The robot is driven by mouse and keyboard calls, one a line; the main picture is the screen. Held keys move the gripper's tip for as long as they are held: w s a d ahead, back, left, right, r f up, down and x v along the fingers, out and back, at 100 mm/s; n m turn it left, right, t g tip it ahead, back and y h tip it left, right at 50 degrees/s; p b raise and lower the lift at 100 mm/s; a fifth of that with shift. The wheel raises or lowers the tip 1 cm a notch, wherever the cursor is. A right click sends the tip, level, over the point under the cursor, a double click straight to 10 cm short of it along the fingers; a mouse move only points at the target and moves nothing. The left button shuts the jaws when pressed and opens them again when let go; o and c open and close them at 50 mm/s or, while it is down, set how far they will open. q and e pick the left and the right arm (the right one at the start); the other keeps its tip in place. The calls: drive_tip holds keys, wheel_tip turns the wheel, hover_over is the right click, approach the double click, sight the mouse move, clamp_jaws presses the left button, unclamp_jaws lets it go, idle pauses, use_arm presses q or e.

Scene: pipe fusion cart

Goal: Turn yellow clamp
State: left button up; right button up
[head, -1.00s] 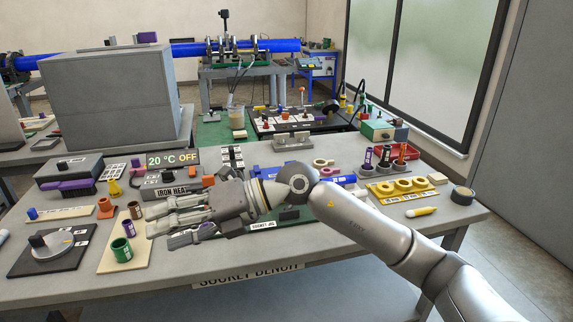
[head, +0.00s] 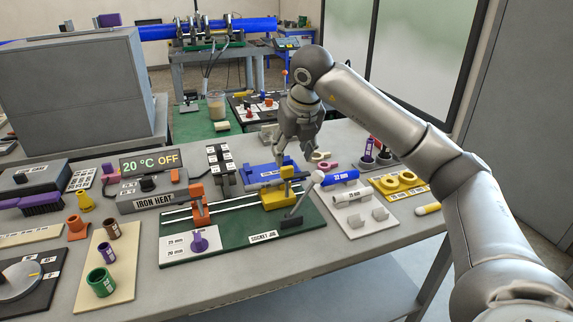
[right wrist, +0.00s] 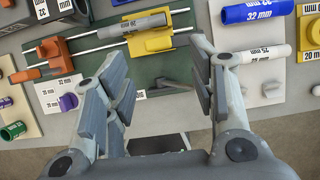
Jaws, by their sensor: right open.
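The yellow clamp (head: 279,196) stands on the right part of the green socket jig (head: 237,236), across its two rails. It also shows in the right wrist view (right wrist: 151,42), with a grey bar lying across its top. A lever with a pale ball end (head: 317,176) slants up beside the clamp from a dark foot. My right gripper (head: 295,155) points down just above and behind the clamp. In the right wrist view its fingers (right wrist: 160,80) are spread, with nothing between them, and the clamp lies beyond the tips. My left gripper is not in view.
An orange clamp (head: 199,208) stands at the jig's left. The iron heater (head: 147,197) is behind left. Bare bench lies in front of the jig.

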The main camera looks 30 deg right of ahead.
sight(287, 168)
drive_tip(key=x, duration=0.7)
drive_tip(key=shift+w+a, duration=0.1)
drive_tip(key=shift+w, duration=0.05)
drive_tip(key=c, duration=1)
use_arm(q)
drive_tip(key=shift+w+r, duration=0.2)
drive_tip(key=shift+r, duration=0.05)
